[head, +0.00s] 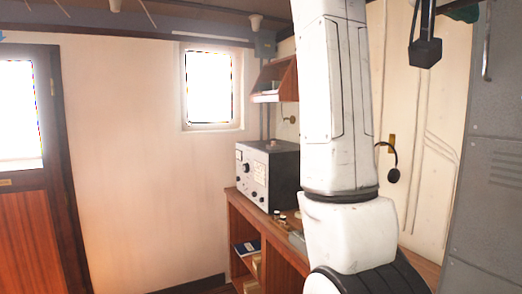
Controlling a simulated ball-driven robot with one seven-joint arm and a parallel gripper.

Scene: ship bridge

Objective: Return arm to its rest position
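My own white arm (335,110) stands upright in the head view, right of the middle, running from the top edge down to a dark joint at the bottom. Its links cover part of the wooden counter and the back wall.
A grey radio set (267,176) stands on a wooden counter (238,198) with shelves, close left of my arm. A grey metal locker (492,150) is at the right. A wooden door (30,200) is at the left. Headphones (393,174) hang on the wall.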

